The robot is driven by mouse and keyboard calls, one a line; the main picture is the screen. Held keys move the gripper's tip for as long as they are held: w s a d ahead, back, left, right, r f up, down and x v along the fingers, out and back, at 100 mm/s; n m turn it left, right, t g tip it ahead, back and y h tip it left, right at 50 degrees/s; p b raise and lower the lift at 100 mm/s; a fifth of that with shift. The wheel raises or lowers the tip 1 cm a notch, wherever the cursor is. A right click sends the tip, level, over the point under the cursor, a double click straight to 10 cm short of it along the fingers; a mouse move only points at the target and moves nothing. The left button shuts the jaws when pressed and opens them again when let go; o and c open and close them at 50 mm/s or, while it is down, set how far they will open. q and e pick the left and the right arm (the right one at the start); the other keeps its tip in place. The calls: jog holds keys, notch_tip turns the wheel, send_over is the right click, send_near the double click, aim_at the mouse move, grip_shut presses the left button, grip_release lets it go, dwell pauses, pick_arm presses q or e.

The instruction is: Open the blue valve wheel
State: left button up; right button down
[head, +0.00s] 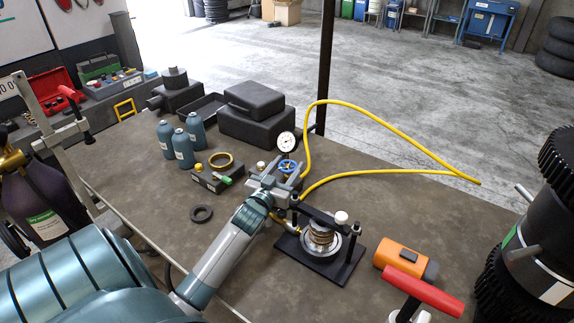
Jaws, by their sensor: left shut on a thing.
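The blue valve wheel (288,166) shows just past my left gripper, on a small fitting beside the white-faced gauge (287,143). My left gripper (278,178) reaches in from the lower left over the table, its fingers at the valve wheel. It is shut on the wheel, though the fingers partly hide the contact and the wheel's lower side. A yellow hose (335,104) runs up and away to the right from the valve area. My right gripper is not in view.
A press fixture (322,248) with a spring stack stands right of my left gripper. An orange tool (400,257) and a red handle (424,291) lie further right. Blue bottles (185,147), dark cases (257,110) and a black ring (201,213) sit to the left and behind.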

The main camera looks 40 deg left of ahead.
pick_arm(q)
jog(key=shift+d+n+g+y, duration=0.1)
jog(key=shift+n+g+y, duration=0.2)
jog(key=shift+n+y, duration=0.45)
jog(key=shift+y, duration=0.45)
jog(key=shift+r, duration=0.1)
jog(key=o, duration=1.1)
jog(key=shift+c, duration=0.2)
jog(key=shift+m+h, duration=0.85)
jog(key=shift+h, duration=0.35)
jog(key=shift+m+t+h+b, duration=0.55)
jog(key=shift+m+h, duration=0.45)
jog(key=shift+h, duration=0.5)
